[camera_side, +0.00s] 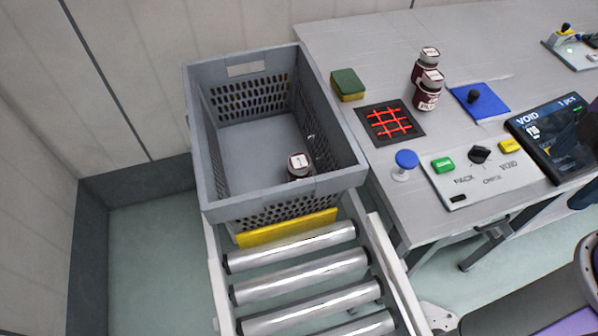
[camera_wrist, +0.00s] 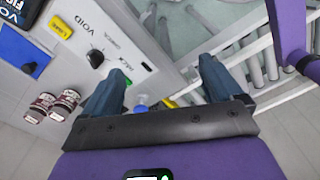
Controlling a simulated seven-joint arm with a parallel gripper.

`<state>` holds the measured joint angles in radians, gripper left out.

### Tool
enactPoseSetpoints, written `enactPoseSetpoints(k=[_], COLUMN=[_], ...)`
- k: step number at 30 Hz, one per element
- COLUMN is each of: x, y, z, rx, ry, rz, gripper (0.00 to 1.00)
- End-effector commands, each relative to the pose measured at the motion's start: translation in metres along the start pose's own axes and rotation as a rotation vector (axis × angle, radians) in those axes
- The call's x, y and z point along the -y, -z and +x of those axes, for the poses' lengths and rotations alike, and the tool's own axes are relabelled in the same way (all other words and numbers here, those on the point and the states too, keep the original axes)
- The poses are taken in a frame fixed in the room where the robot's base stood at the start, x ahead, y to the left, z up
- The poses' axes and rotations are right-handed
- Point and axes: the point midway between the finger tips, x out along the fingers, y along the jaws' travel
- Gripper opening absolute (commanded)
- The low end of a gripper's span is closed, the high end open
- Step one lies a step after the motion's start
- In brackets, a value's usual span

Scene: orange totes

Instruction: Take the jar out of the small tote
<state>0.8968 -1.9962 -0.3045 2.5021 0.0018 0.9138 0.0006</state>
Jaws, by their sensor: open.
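A dark red jar with a white lid (camera_side: 299,166) stands inside the grey tote (camera_side: 204,150), near its front right corner. The tote has perforated walls, and the rest of its floor looks empty. My gripper (camera_wrist: 162,66) is open in the wrist view, with nothing between its blue fingers. It is over the right part of the bench, far from the tote; in the side view only parts of my arm show at the right edge. The jar in the tote does not show in the wrist view.
The tote sits at the end of a roller conveyor (camera_side: 300,262). Two similar jars (camera_side: 428,90) stand on the bench, near a sponge (camera_side: 347,84), a red-grid pad (camera_side: 390,123) and a blue pad (camera_side: 480,101).

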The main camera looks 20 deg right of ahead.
Motion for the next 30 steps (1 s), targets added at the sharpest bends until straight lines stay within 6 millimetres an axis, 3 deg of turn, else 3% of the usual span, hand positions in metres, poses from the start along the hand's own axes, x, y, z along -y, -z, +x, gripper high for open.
enactPoseSetpoints(k=[5,8,20,30], x=[-0.005,-0.013,-0.050,-0.076], y=[0.018,0.047,0.197,0.312], z=[-0.002,-0.003,0.004,0.034], rx=[0.001,0.002,-0.002,-0.008], ry=[-0.001,-0.002,-0.009,-0.013], rz=[0.071,0.190,0.838,1.394], gripper=[0.93,0.93,0.93,0.93])
